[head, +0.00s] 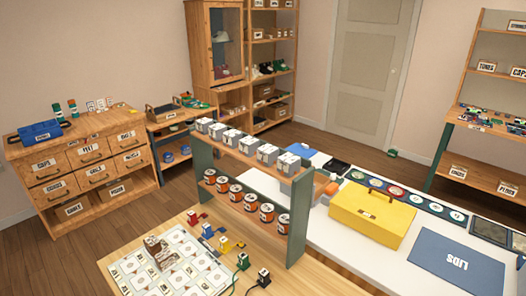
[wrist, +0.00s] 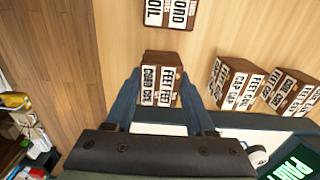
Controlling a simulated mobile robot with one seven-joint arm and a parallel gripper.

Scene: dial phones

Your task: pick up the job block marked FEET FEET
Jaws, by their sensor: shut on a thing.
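In the wrist view a brown wooden job block (wrist: 162,58) with white label strips stands between the two blue fingers of my gripper (wrist: 160,84). One strip on it reads FEET FEET; the strip to its left is harder to read and looks like COND COIL. My gripper is shut on this block, one finger at each side. Whether the block touches the surface beneath it is hidden. My gripper does not show clearly in the head view.
Other labelled blocks lie close by in the wrist view: one above (wrist: 170,12), one at right (wrist: 232,82) and one farther right (wrist: 290,92). In the head view a rack of tins (head: 247,160), a yellow box (head: 372,217) and white cards (head: 170,265) are on the tables.

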